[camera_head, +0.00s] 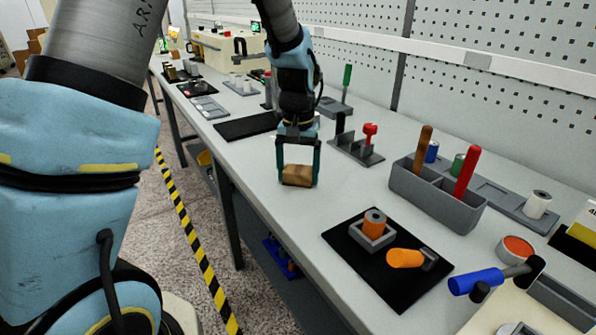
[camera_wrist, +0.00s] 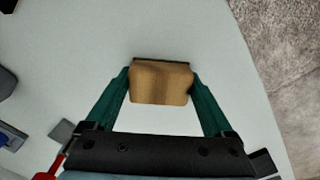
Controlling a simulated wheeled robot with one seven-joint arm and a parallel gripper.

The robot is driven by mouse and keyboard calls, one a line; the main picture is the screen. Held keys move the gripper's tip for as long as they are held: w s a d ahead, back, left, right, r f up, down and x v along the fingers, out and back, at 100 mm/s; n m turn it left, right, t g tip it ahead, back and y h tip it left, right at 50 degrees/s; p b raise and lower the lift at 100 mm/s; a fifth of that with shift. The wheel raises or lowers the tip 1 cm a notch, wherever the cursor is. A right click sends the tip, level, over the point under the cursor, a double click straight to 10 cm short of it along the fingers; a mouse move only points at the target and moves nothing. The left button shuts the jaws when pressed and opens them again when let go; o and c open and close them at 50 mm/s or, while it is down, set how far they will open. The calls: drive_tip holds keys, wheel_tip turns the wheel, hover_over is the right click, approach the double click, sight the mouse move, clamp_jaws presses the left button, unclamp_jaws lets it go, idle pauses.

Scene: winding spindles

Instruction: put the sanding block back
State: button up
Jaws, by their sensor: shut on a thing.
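The sanding block (camera_head: 297,175) is a small wooden-brown block. My gripper (camera_head: 298,181) has its two green fingers on either side of it and is shut on it. The block is over a bare part of the pale bench top, near the front edge; whether it touches the surface I cannot tell. In the wrist view, the block (camera_wrist: 160,84) sits between the fingertips of my gripper (camera_wrist: 160,82), with a dark strip along its far edge.
A grey stand with a red-topped piece (camera_head: 369,137) is right of my gripper. A grey caddy (camera_head: 437,198) holds brown and red handles. A black mat (camera_head: 400,292) bears orange parts. Another black mat (camera_head: 245,127) lies behind. Bare bench surrounds the block.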

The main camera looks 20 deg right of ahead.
sight(298, 169)
drive_tip(key=shift+f, duration=0.15)
drive_tip(key=o, duration=1.3)
wheel_tip(298, 169, up, 12)
drive_tip(key=b, duration=0.1)
drive_tip(key=w+a+f+n, duration=0.1)
drive_tip(key=a+f, duration=0.1)
drive_tip(key=a, duration=0.6)
drive_tip(key=w+a+f+n, duration=0.1)
drive_tip(key=a+f+n, duration=0.1)
drive_tip(key=a, duration=0.6)
drive_tip(key=s+a+f+n, duration=0.1)
drive_tip(key=s+a, duration=0.1)
drive_tip(key=a, duration=0.2)
drive_tip(key=s+a+f+t, duration=0.1)
drive_tip(key=s+a+f, duration=0.1)
drive_tip(key=a, duration=0.3)
drive_tip(key=s+a+f+n, duration=0.1)
drive_tip(key=a, duration=0.4)
drive_tip(key=shift+s+f+n+t, duration=0.2)
drive_tip(key=shift+s+n+t, duration=0.1)
drive_tip(key=shift+s, duration=0.1)
